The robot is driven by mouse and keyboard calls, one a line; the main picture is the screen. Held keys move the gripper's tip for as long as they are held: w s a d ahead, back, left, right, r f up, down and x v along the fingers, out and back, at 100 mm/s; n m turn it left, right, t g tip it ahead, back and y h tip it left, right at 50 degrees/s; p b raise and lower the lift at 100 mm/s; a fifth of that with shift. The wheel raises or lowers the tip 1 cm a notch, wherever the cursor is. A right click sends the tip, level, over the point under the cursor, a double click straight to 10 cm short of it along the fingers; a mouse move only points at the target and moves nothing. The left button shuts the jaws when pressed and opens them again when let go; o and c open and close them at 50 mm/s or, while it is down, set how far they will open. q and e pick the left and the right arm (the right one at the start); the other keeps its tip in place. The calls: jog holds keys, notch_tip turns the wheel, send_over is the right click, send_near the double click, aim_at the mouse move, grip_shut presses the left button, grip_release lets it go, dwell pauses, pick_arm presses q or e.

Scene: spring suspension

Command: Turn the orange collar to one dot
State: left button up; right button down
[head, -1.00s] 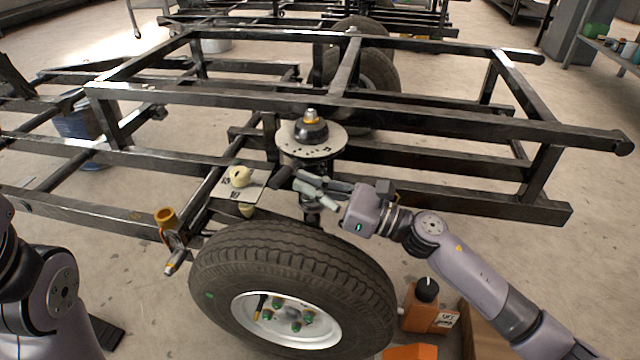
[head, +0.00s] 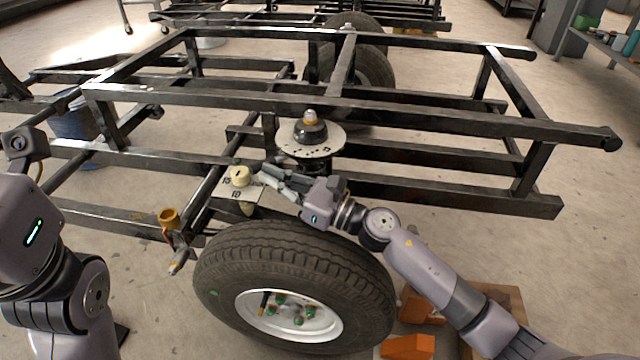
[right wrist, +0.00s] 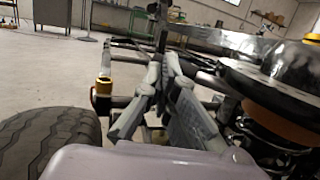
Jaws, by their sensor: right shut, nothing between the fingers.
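The round plate (head: 311,139) with dark dots and a capped top stands above the wheel in the head view. An orange-brown ring (right wrist: 277,122), likely the collar, shows under this plate at the right of the right wrist view; the plate and parts around it hide much of it, and I cannot read its setting. My right gripper (head: 265,174) is shut and empty, left of the plate and apart from the ring, near a cream knob (head: 239,176) on a numbered card. My left arm is at the left edge; its fingers are not visible.
The tyre (head: 290,245) stands below the right gripper. Black frame rails (head: 440,118) run behind it. A yellow-orange cup-like fitting (head: 168,215) is left of the tyre. Orange blocks (head: 408,346) lie on the floor at lower right. Open floor shows at left.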

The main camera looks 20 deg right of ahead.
jog(key=shift+d, duration=0.1)
dwell(0.5)
jog(key=v, duration=1.2)
jog(key=shift+f, duration=0.1)
